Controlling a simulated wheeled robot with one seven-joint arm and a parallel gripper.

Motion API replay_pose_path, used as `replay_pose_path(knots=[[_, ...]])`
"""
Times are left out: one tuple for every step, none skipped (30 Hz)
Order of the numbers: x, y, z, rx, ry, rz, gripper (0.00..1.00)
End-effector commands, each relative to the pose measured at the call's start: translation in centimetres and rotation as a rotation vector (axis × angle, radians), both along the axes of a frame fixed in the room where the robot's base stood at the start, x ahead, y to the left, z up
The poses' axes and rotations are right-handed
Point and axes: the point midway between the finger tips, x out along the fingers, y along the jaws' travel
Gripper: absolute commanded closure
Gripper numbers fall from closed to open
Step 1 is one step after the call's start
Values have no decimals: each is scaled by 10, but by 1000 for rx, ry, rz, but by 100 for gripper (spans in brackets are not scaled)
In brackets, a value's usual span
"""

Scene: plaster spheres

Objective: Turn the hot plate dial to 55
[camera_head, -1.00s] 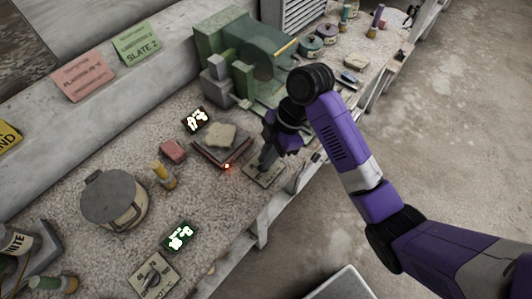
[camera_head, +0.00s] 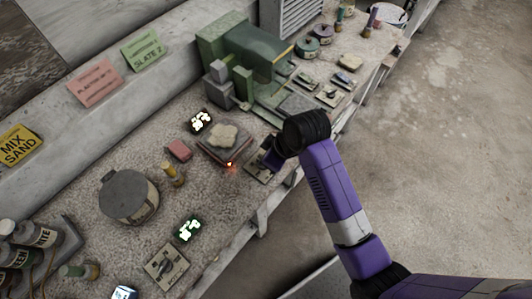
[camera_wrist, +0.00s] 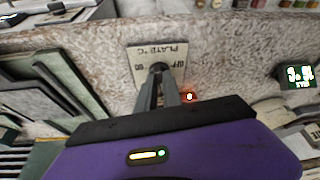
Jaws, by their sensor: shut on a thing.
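The hot plate (camera_head: 214,153) is a flat square slab with a pale lump (camera_head: 223,136) on top and a red light at its front corner. Its dial panel (camera_head: 256,172) lies in front of it, near the bench edge. In the wrist view the panel (camera_wrist: 139,53) reads "PLATE °C" upside down, with "OFF" and another mark beside the dial. The dial knob (camera_wrist: 158,67) is mostly hidden between my fingers. My gripper (camera_wrist: 159,74) is shut on it; in the head view my gripper (camera_head: 266,160) is partly hidden by my wrist. The pointer's reading cannot be made out.
A lit display (camera_head: 201,121) stands behind the plate; its digits are unclear. A second, green display (camera_head: 187,229) and another dial panel (camera_head: 166,264) stand at the front left. A lidded pot (camera_head: 129,196), a red block (camera_head: 180,150) and green machinery (camera_head: 245,50) are around.

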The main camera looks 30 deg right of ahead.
Motion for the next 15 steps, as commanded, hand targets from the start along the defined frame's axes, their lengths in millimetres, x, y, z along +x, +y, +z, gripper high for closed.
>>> replay_pose_path(knots=[[-1,2,4,-1,2,-40,100],[-2,2,4,-1,2,-69,100],[-2,2,3,0,1,-107,100],[-1,2,3,-1,1,-134,100],[-1,3,3,-1,1,-164,100],[-1,3,3,-2,0,-200,100],[-1,3,2,-2,-1,-229,100],[-1,3,2,-2,-1,-257,100],[-1,4,2,-1,-1,-295,100],[-1,4,2,-2,-1,-323,100],[-1,5,1,-2,-2,-350,100],[-1,5,1,-2,-2,-386,100],[-1,5,1,-2,-3,-412,100],[-1,5,1,-2,-3,-438,100],[-1,5,1,-2,-3,-474,100]])
